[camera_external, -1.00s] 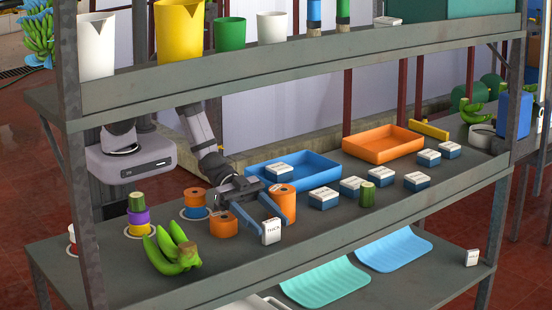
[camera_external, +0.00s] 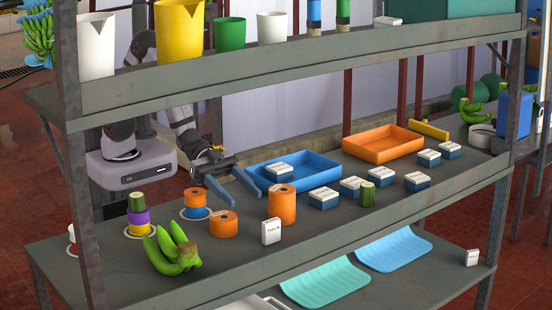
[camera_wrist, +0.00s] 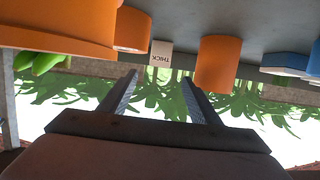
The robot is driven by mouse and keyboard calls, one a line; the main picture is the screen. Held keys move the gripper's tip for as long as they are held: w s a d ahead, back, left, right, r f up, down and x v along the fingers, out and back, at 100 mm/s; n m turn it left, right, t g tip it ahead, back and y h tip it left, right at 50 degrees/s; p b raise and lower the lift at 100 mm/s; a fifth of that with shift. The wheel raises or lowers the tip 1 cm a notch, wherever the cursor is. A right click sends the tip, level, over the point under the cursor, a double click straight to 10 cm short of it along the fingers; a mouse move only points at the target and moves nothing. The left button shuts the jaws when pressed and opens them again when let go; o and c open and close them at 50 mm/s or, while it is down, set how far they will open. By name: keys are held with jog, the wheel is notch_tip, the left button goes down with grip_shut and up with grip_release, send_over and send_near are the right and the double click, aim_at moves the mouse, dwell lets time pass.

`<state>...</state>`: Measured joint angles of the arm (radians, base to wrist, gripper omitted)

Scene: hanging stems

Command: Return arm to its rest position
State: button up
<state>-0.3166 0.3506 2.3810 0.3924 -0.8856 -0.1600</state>
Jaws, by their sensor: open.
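My gripper (camera_external: 240,186) is open and empty, with its two blue-grey fingers spread above the middle shelf, left of the blue tray (camera_external: 322,167). In the wrist view the fingers (camera_wrist: 155,95) reach forward with nothing between them. My arm is folded back close to its base at the left of the shelf. A tall orange spool (camera_external: 282,206) stands on the shelf in front of the blue tray. A white card marked THICK (camera_external: 271,232) stands upright beside it. Both also show in the wrist view, the card (camera_wrist: 161,50) and the spool (camera_wrist: 216,62), apart from my fingers.
Orange and blue spools (camera_external: 195,203) stand near my gripper, with a green banana bunch (camera_external: 172,252) in front. Several blue-and-white boxes (camera_external: 353,186) and an orange tray (camera_external: 382,144) lie to the right. The upper shelf (camera_external: 300,62) passes above with cups on it.

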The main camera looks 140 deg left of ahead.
jog(key=shift+s, duration=0.15)
dwell(0.4)
jog(key=shift+s+d+r+g+p, duration=0.2)
jog(key=shift+s+d+g+p, duration=0.15)
jog(key=shift+d+g+p, duration=0.3)
jog(key=s+d+r+g+p, duration=0.1)
jog(key=s+d+g+p, duration=0.25)
jog(key=s, duration=0.35)
jog(key=s+d+r+g+p, duration=0.2)
jog(key=s+d+g+p, duration=0.1)
jog(key=s+g, duration=0.3)
jog(key=shift+g, duration=0.7)
jog(key=s+f+b, duration=0.1)
jog(key=s+f, duration=0.1)
jog(key=s+f+b, duration=0.1)
jog(key=s, duration=0.2)
jog(key=s+f+b, duration=0.1)
jog(key=s+f, duration=0.1)
jog(key=s, duration=0.1)
jog(key=shift+d+f, duration=0.15)
jog(key=shift+f, duration=0.2)
jog(key=s+d+f+g+b, duration=0.1)
jog(key=s+f+g, duration=0.1)
jog(key=s, duration=0.5)
jog(key=shift+s+f+b, duration=0.2)
jog(key=shift+f+b, duration=0.15)
jog(key=shift+f, duration=0.25)
